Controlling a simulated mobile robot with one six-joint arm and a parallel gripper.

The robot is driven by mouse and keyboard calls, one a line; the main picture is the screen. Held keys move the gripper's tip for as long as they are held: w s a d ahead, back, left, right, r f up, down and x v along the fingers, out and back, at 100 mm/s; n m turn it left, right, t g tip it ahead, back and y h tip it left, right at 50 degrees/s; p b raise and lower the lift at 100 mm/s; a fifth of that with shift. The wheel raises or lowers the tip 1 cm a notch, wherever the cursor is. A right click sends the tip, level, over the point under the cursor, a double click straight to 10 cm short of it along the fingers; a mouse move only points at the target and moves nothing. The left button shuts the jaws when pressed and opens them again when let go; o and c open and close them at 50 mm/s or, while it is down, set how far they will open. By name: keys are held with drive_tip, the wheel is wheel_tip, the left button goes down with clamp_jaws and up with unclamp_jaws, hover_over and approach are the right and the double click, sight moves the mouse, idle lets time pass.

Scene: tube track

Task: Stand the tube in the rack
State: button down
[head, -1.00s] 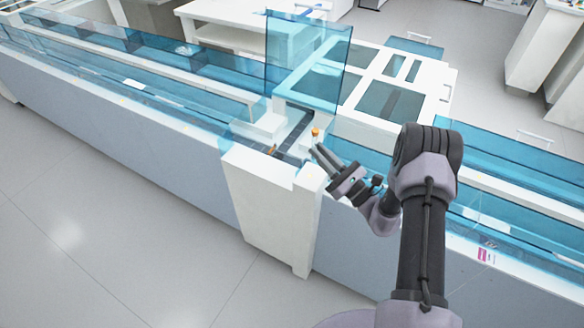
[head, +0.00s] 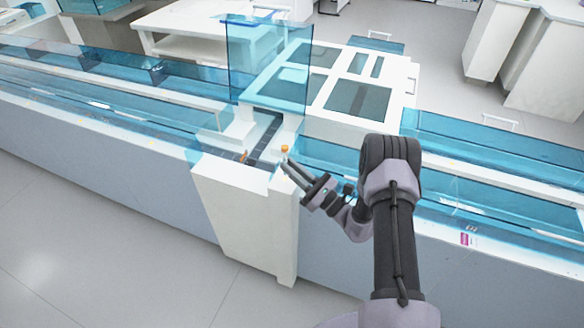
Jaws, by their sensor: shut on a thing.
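My gripper (head: 287,164) is at the near end of the white station on the track, its fingers pointing up and to the left. It is shut on a small tube (head: 285,150) with an orange cap, which shows at the fingertips. The tube's lower part is hard to make out. Another small orange-brown piece (head: 243,157) shows on the dark track channel to the left of the gripper. I cannot tell a rack clearly in this view.
A blue see-through panel (head: 268,65) stands upright behind the channel. A white housing with dark windows (head: 358,101) lies to the right. Blue-covered track (head: 90,112) runs to both sides. Open grey floor (head: 80,235) lies in front at the left.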

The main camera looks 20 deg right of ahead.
drive_tip(key=shift+f+b, duration=0.3)
drive_tip(key=shift+f, duration=0.1)
drive_tip(key=shift+f+b, duration=0.3)
drive_tip(key=shift+b, duration=0.2)
drive_tip(key=shift+f, duration=0.1)
drive_tip(key=shift+f+b, duration=0.2)
drive_tip(key=shift+b, duration=0.2)
drive_tip(key=c, duration=1.4)
unclamp_jaws()
drive_tip(key=shift+o, duration=0.2)
